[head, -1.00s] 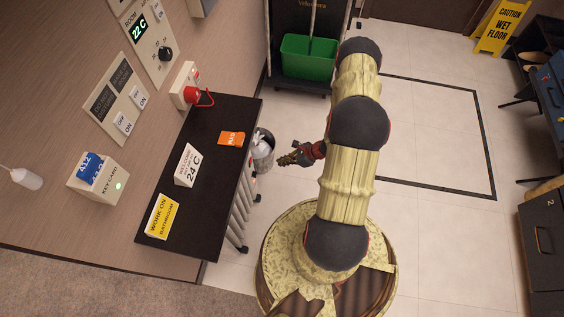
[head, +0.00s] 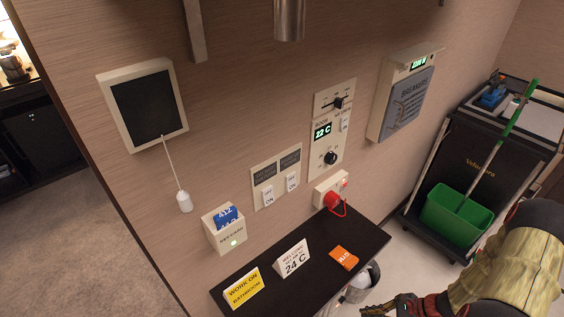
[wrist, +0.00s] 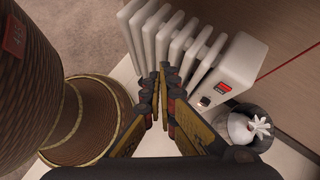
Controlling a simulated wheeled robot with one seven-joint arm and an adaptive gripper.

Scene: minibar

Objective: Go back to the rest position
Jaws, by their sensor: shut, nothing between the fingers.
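My gripper (wrist: 160,72) is shut and empty, with its fingertips together in the middle of the wrist view. It points toward a white ribbed radiator (wrist: 190,38), and I cannot tell how wide the gap is. In the head view my gripper (head: 372,310) shows only partly at the bottom edge, beside the bin (head: 362,292) and to the right of the dark shelf (head: 318,248). My arm enters from the lower right and is bent.
The shelf bears a yellow sign (head: 243,289), a white 24 C sign (head: 292,258) and an orange card (head: 344,257). Wall panels and a key card holder (head: 224,236) are above it. A cleaning cart with a green bucket (head: 456,214) stands at right.

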